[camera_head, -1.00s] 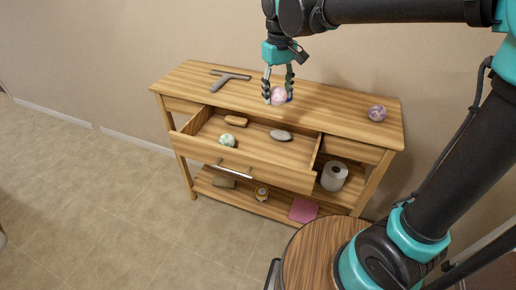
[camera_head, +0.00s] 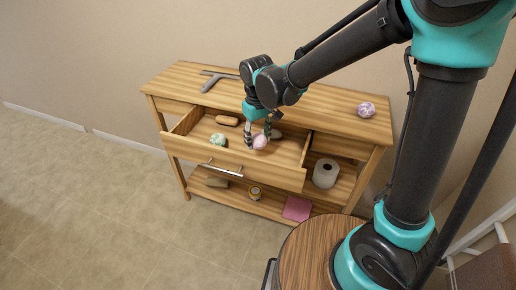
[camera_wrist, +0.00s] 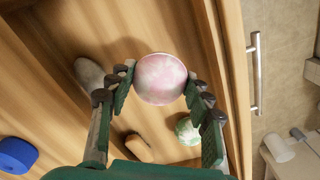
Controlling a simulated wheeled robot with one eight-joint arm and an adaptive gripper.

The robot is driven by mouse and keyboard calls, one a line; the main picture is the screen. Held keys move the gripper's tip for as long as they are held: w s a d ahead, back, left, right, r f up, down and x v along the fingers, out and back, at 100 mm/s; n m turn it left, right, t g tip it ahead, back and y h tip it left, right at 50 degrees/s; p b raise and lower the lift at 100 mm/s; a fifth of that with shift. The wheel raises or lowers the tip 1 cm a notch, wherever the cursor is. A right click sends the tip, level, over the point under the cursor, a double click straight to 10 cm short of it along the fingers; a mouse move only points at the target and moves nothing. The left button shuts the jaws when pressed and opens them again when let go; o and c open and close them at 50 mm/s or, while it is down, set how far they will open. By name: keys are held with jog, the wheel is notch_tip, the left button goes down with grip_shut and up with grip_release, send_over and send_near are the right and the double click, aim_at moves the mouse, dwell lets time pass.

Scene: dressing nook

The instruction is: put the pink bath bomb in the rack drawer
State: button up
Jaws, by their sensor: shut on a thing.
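The pink bath bomb (camera_head: 260,142) is a pale pink, mottled ball. My gripper (camera_head: 261,137) points down and is shut on it. In the wrist view the bath bomb (camera_wrist: 160,79) sits between the two fingertips. The rack drawer (camera_head: 225,161) is pulled open, and the bath bomb is over its right-middle part, inside the outline of its walls. I cannot tell whether it touches the drawer floor. In the drawer are a green and white ball (camera_head: 218,140), a tan oblong block (camera_head: 227,120) and a grey stone (camera_head: 276,134), partly hidden by my gripper.
On the rack top (camera_head: 310,100) are a grey T-shaped squeegee (camera_head: 214,79) and a purple and white ball (camera_head: 366,109). A round wooden stool (camera_head: 310,258) stands in front.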

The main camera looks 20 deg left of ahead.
aim_at(258, 149)
jog(key=shift+f, duration=2.45)
jog(key=shift+f, duration=0.1)
jog(key=o, duration=1.2)
notch_tip(258, 149, up, 12)
jog(key=shift+r, duration=0.15)
